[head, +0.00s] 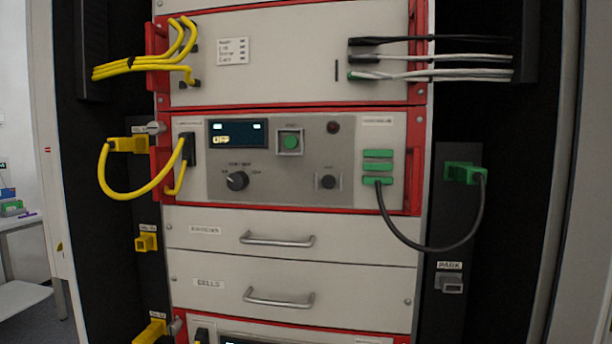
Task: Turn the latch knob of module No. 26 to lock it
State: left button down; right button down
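Another silver knob (176,327) shows at the lower left, beside a partly cut-off red-framed module (300,334). The number labels by the left sockets are too small to read, so I cannot tell which module is No. 26 or how its latch stands. Neither gripper is in view.
A yellow cable (128,198) loops left of the middle module from a yellow plug (127,144). A black cable (425,249) hangs to a green plug (460,173) at right. Two drawers with handles (277,240) lie below. Bundled cables (440,57) cross above.

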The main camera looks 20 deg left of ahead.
aim_at(154, 128)
jog(key=u, duration=0.5)
jog(key=j+u, duration=0.15)
jog(key=u, duration=0.8)
